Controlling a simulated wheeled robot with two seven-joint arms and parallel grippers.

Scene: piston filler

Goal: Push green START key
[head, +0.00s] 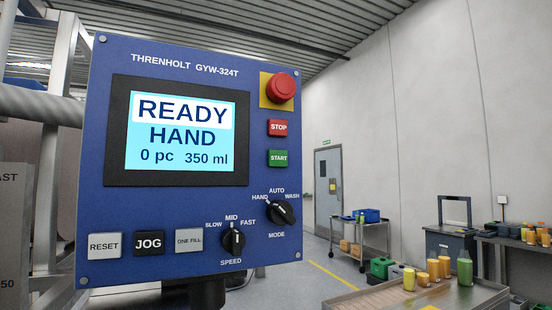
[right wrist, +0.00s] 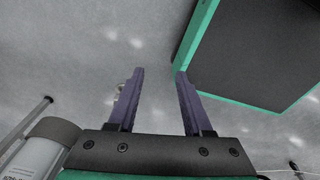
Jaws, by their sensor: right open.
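The green START key (head: 279,158) is on the right side of the blue control panel (head: 185,215) in the head view, just below the red STOP key (head: 278,128). The panel's screen (head: 182,133) reads READY, HAND, 0 pc, 350 ml. My right gripper (right wrist: 157,72) shows in the right wrist view, with its two purple fingers apart and nothing between them. The START key is not seen in that view, and no gripper shows in the head view, so I cannot tell the distance between them. My left gripper is not in view.
A red emergency stop (head: 280,88) on a yellow plate sits above STOP. The MODE knob (head: 281,212), SPEED knob (head: 233,240) and JOG key (head: 148,243) are lower on the panel. A metal table (head: 390,300) with bottles stands at right. A green-edged dark panel (right wrist: 255,55) is beside my right fingers.

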